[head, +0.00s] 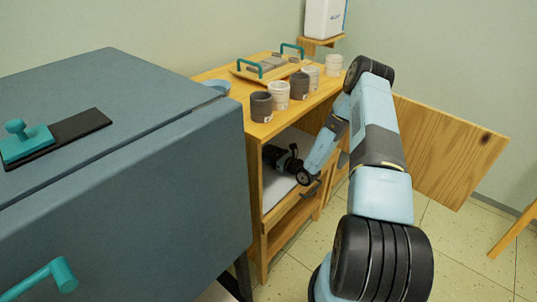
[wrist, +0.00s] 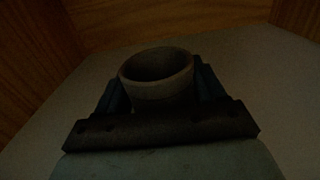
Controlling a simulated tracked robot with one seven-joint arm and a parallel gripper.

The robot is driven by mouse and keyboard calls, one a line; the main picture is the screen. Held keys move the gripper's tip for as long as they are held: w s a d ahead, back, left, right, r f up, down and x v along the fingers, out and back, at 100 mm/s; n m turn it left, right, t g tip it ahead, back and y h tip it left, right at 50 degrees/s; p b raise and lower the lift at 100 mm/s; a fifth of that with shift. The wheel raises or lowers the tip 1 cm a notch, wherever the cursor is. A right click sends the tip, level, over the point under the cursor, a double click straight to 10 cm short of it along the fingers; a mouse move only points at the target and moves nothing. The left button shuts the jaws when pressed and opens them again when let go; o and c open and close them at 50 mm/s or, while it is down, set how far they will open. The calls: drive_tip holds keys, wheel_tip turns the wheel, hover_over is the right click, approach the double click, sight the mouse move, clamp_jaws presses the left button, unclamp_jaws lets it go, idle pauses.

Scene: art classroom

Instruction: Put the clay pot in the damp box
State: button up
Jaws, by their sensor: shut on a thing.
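My gripper (head: 281,157) reaches into the open compartment of a wooden cabinet (head: 256,172), under its top. In the wrist view the clay pot (wrist: 158,90), a round dark grey-brown pot with an open mouth, stands upright between the two fingers, which are shut on it. A pale floor and wooden walls surround it. I cannot tell whether the pot's base touches the floor. In the head view the pot cannot be made out apart from the dark gripper. No label shows which thing is the damp box; the cabinet compartment may be it.
The cabinet's wooden door (head: 450,150) stands wide open at the right. Several grey and white pots (head: 278,95) and a tray with teal handles (head: 270,66) stand on the cabinet top. A large blue-grey box (head: 130,200) with a teal handle fills the left.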

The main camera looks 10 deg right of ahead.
drive_tip(key=o, duration=1.1)
drive_tip(key=shift+o, duration=0.2)
drive_tip(key=v, duration=1.2)
